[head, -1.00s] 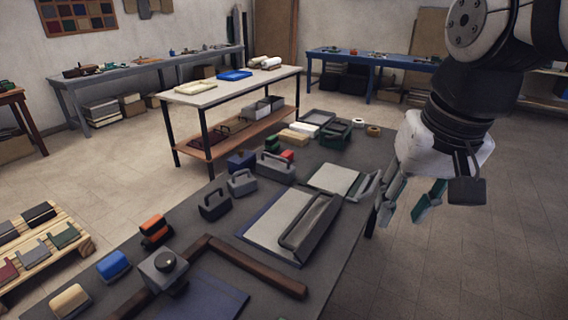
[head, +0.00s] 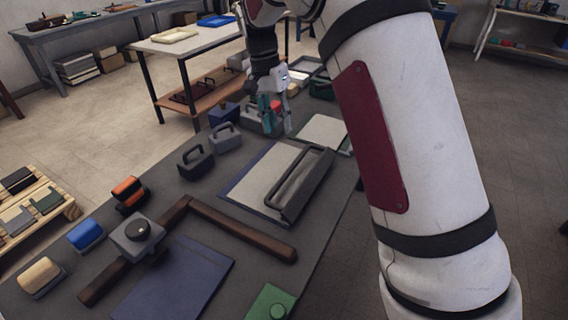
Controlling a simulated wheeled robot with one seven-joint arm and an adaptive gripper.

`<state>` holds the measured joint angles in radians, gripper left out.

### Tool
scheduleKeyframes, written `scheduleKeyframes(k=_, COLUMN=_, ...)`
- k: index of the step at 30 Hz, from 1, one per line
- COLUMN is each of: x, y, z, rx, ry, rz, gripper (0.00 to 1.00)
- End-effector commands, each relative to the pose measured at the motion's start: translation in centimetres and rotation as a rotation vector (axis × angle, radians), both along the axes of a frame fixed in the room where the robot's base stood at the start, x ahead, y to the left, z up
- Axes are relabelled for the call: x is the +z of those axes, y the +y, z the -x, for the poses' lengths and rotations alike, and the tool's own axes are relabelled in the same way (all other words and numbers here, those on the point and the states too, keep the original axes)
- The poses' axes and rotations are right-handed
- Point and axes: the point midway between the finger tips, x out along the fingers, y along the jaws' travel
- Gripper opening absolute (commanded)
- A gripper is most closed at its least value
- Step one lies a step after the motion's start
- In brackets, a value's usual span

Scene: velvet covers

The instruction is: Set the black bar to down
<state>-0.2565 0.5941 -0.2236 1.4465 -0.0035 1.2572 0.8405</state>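A dark grey-black bar (head: 302,186), shaped like a long looped handle on a flat plate, lies along the right side of a pale grey pad with a blue edge (head: 262,180) on the dark table. It looks tilted up from the pad, but its exact angle is hard to tell. My gripper (head: 275,128) is beyond the bar, up and left of it in the head view, apart from it. Its teal fingers point down and stand apart, with a red block (head: 276,105) showing between them. A grey handled block (head: 251,119) is partly hidden behind the gripper.
My white arm crosses the right side of the view. Two handled blocks, one black (head: 196,162) and one grey (head: 225,137), stand left of the pad. A brown L-shaped rail (head: 240,229) and a grey box with a knob (head: 138,236) lie nearer. A green block (head: 270,304) is at the front.

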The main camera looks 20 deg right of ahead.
Motion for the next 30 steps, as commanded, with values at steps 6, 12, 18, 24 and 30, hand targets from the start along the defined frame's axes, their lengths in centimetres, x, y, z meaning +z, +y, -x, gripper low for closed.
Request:
scheduleKeyframes(k=6, x=-2.0, y=-0.2, z=0.1, rx=-0.007, ry=0.006, rz=0.005, gripper=0.33)
scheduleKeyframes(k=12, x=-5.7, y=-0.7, z=0.7, rx=-0.008, ry=0.008, rz=0.005, gripper=0.33)
scheduleKeyframes(k=18, x=-9.5, y=-1.3, z=1.2, rx=-0.006, ry=0.007, rz=0.004, gripper=0.33)
scheduleKeyframes(k=24, x=-12.4, y=-1.7, z=1.6, rx=-0.006, ry=0.005, rz=0.004, gripper=0.33)
scheduleKeyframes(k=30, x=-13.7, y=-1.9, z=1.7, rx=-0.006, ry=0.003, rz=0.004, gripper=0.33)
